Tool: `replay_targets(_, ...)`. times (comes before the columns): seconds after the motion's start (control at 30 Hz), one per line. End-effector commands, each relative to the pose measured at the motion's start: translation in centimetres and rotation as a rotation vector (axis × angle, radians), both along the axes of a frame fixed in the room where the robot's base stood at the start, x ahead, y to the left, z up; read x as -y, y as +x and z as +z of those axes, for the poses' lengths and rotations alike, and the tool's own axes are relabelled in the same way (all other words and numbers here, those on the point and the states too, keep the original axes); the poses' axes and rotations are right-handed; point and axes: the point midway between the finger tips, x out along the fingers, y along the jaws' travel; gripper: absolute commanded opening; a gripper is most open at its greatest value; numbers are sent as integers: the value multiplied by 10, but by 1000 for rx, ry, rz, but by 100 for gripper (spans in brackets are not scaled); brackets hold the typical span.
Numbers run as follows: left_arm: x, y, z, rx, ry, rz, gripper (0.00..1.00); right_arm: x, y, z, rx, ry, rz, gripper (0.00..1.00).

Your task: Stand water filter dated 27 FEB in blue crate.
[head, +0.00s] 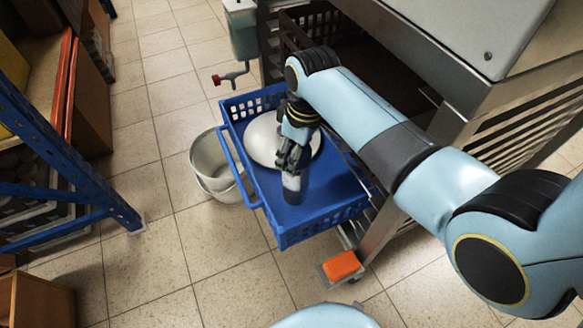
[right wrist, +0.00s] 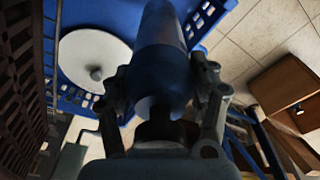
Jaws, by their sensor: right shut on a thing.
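The water filter (head: 294,188) is a dark blue-grey cylinder with a pale band, and no date is readable on it. It also shows in the right wrist view (right wrist: 160,50). My right gripper (head: 291,158) is shut on its upper part, with fingers on both sides in the right wrist view (right wrist: 162,92). The filter looks roughly upright over the near part of the blue crate (head: 287,236). I cannot tell whether its base touches the crate's floor. My left gripper is not in view.
A white round lid with a knob (right wrist: 95,60) lies in the crate, behind the filter in the head view. A grey bucket (head: 209,165) stands left of the crate. A metal rack is at right, an orange block (head: 341,266) below. Bare crate floor lies right of the filter.

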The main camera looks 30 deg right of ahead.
Motion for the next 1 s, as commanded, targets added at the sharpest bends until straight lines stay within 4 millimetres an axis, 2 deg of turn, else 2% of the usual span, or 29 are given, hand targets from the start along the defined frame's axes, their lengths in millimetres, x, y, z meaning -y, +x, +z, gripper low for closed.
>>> replay_targets(0.03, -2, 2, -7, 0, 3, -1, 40, 0, 0, -14, -1, 0, 0, 2)
replay_targets(0.1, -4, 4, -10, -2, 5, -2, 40, 0, 1, -24, 0, 0, 0, 2)
replay_targets(0.33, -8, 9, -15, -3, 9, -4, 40, 0, 1, -40, 3, -1, 0, 2)
replay_targets(0.53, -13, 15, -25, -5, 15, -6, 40, 0, 0, -68, 0, 0, 0, 2)
replay_targets(0.93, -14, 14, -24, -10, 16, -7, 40, 0, 1, -71, 4, 0, 0, 2)
replay_targets(0.97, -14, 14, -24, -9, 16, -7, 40, 0, 0, -72, 1, 0, 0, 63)
replay_targets(1.0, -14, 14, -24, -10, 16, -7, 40, 0, 0, -72, 1, 0, 0, 68)
